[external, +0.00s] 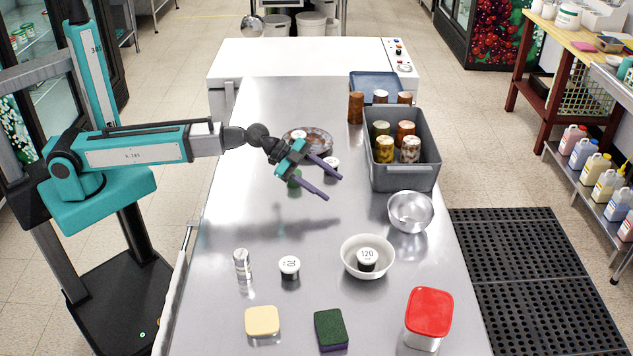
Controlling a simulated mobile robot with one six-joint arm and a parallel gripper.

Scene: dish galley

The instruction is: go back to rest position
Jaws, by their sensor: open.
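My gripper (327,182) is open, with its two dark fingers apart and nothing between them. It hangs above the steel table (240,160), left of the grey crate. My teal arm reaches in from the left. Below and behind the gripper, a round tray (322,141) with small items is partly hidden by the wrist. A small green-topped item (294,179) and a white-topped jar (331,163) show close to the fingers in the picture.
A grey crate (402,178) holds several jars. A steel bowl (410,211), a white bowl (350,268) with a jar inside, a red-lidded container (428,316), a yellow sponge (262,321) and a green sponge (330,329) stand nearer. The table's middle left is clear.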

